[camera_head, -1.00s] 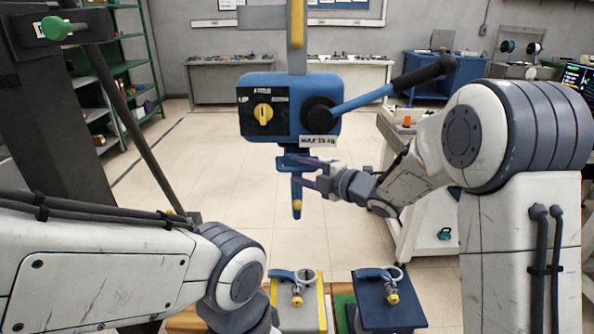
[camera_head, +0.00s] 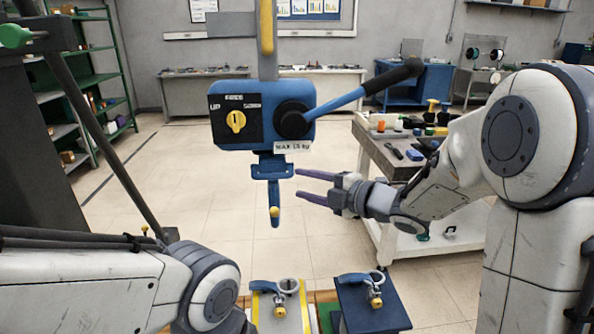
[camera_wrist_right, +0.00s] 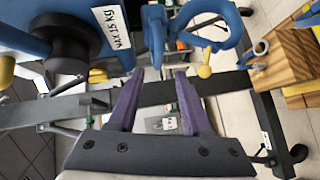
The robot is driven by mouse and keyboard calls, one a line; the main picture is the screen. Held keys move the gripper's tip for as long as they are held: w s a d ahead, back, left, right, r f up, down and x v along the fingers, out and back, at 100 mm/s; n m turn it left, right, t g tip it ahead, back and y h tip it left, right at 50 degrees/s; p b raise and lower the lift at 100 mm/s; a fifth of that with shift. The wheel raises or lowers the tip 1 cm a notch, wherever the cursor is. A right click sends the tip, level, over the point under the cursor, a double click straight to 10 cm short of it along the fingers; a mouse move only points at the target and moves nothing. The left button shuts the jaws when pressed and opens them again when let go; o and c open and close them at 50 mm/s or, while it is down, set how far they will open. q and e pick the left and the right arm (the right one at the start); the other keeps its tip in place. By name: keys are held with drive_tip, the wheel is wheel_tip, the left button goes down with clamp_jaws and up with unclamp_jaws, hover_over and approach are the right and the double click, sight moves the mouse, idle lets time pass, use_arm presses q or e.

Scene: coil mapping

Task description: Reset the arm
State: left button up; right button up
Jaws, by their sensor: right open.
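My right gripper (camera_head: 316,187) is open, its two purple fingers pointing left in the head view. They are apart from the blue hook (camera_head: 273,195) that hangs under the blue hoist box (camera_head: 263,115). In the right wrist view the purple fingers (camera_wrist_right: 160,100) are spread with nothing between them, and the blue hook part (camera_wrist_right: 155,35) with a yellow ball (camera_wrist_right: 204,72) is beyond their tips. My right arm comes in from the right. My left arm comes in low at the left; its gripper is out of frame.
A yellow-edged stand (camera_head: 300,302) and a dark blue stand (camera_head: 385,312), each with a ring clamp, are low in front. A lever (camera_head: 363,93) sticks out from the hoist box toward my right arm. A workbench (camera_head: 370,150) with tools is behind that arm.

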drive_tip(key=s+a+f+m+g+h+p, duration=0.1)
drive_tip(key=s+f+m+g+h, duration=0.1)
drive_tip(key=s+m, duration=0.4)
drive_tip(key=s+a+f+m+g+h+p, duration=0.1)
drive_tip(key=s+f+m+g+h, duration=0.2)
drive_tip(key=s, duration=1.3)
drive_tip(key=s+a+f+m+g+h+p, duration=0.1)
drive_tip(key=s+f+m+g+h+p, duration=0.1)
drive_tip(key=s+m+g+h, duration=0.3)
drive_tip(key=s+f+m+g, duration=0.1)
drive_tip(key=s+m, duration=0.2)
drive_tip(key=s, duration=0.3)
drive_tip(key=shift+m+g, duration=0.3)
drive_tip(key=shift+m, duration=0.1)
drive_tip(key=shift+c, duration=0.2)
idle(0.5)
drive_tip(key=shift+s, duration=0.1)
